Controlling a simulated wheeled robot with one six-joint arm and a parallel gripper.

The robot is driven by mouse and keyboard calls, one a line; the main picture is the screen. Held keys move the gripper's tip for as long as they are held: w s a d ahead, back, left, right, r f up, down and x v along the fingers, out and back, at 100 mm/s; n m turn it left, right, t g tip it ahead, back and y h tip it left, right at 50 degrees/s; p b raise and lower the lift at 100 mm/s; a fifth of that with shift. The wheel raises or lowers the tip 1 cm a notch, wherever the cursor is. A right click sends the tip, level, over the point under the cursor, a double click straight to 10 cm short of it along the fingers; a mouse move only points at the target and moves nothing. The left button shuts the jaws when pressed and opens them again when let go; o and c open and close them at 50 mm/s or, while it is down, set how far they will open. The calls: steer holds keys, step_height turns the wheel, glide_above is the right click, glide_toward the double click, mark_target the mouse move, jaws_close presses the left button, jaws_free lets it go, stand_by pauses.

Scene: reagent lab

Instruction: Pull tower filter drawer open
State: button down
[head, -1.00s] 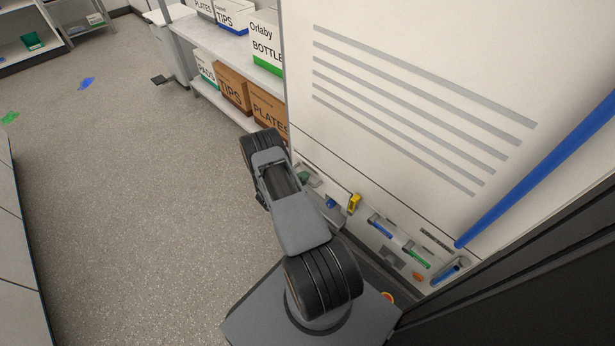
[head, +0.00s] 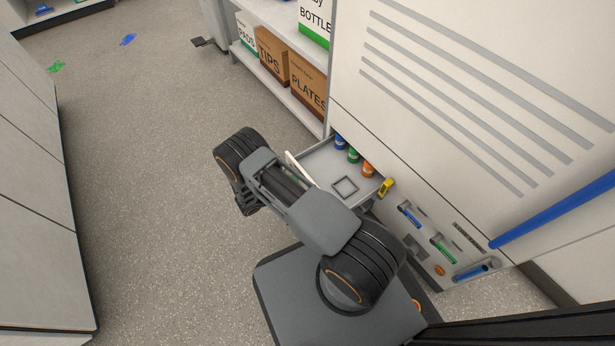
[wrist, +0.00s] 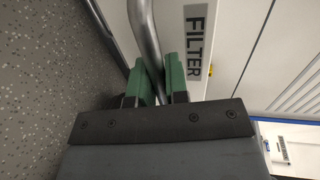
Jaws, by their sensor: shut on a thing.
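The filter drawer (head: 325,165) of the white tower (head: 450,90) stands out from the tower's front in the head view, with its grey inside showing. Blue, green and orange-capped bottles stand at its back, and a dark square outline marks its floor. In the wrist view the drawer front carries a "FILTER" label (wrist: 195,45) beside a grey bar handle (wrist: 146,45). My gripper (wrist: 160,82) has its green fingers shut on this handle, one on each side. In the head view my arm hides the gripper and the handle.
A yellow part (head: 386,187) sits at the drawer's right edge. A lower panel with blue and green handles (head: 440,245) is to the right. A shelf with boxes (head: 285,70) stands behind the drawer. The grey floor (head: 150,150) is open to the left.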

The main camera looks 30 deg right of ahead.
steer(key=shift+f+b+v, duration=0.2)
steer(key=shift+v, duration=0.9)
steer(key=shift+f+b+v, duration=0.2)
steer(key=shift+f+v, duration=0.05)
steer(key=shift+v, duration=0.8)
steer(key=shift+w+a, duration=0.1)
steer(key=shift+a, duration=0.05)
steer(key=c, duration=1.1)
jaws_free()
steer(key=shift+c, duration=0.2)
steer(key=p+v, duration=0.3)
steer(key=v, duration=1)
steer(key=shift+a, duration=0.35)
steer(key=shift+r, duration=0.1)
